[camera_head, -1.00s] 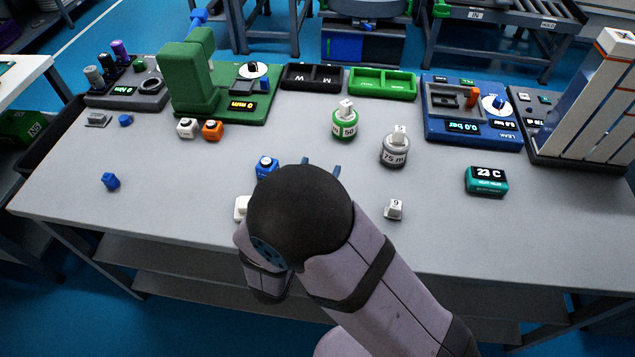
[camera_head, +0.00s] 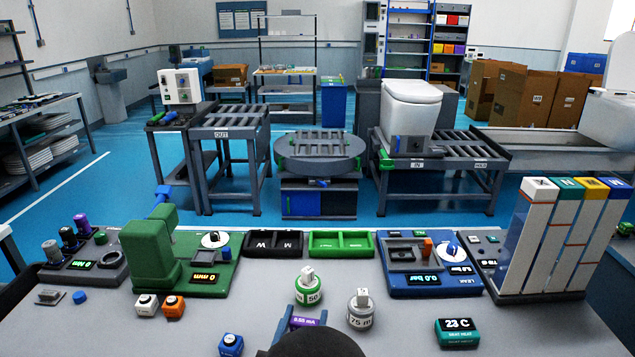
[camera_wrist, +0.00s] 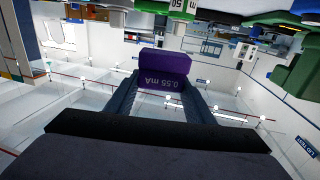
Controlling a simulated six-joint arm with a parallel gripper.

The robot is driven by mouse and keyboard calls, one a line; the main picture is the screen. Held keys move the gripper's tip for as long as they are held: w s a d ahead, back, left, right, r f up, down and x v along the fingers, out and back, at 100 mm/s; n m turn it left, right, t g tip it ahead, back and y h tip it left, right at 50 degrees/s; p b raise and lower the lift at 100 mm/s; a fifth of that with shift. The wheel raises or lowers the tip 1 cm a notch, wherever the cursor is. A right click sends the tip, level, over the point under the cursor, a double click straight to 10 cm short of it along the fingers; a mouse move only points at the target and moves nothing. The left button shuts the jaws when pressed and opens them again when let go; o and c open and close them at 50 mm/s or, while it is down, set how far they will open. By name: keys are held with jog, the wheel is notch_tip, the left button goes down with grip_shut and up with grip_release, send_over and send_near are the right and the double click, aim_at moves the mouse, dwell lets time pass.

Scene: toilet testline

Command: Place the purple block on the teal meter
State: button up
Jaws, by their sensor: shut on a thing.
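The purple block (camera_head: 306,321) shows at the bottom middle of the head view, partly hidden by my own arm. In the wrist view the purple block (camera_wrist: 166,66) is clear, with "0.55 mA" on its face appearing upside down. My gripper (camera_wrist: 164,86) is shut on it, one finger on each side. The block is held clear of the table. The teal meter (camera_head: 457,341) lies on the table to the right of my gripper in the head view. Its dark display reads "23 C", and nothing rests on its top.
A grey 75 weight (camera_head: 360,312) stands between my gripper and the meter. A green-banded 50 weight (camera_head: 309,291) stands behind the block. A blue block (camera_head: 231,344) lies to the left. The blue leak tester (camera_head: 430,284) is behind the meter. The table right of the meter is clear.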

jog(key=w+d+r+n+y+p, duration=0.1)
jog(key=w+d+p, duration=0.15)
jog(key=d, duration=0.45)
jog(key=w+d+p, duration=0.2)
jog(key=d+p, duration=0.1)
jog(key=d, duration=0.3)
jog(key=s+d+f+n+y, duration=0.1)
jog(key=s+d+f+y, duration=0.1)
jog(key=d+f, duration=0.2)
jog(key=shift+s+d+f, duration=0.15)
jog(key=shift+d+f, duration=0.25)
jog(key=shift+f, duration=0.8)
jog(key=shift+d, duration=0.1)
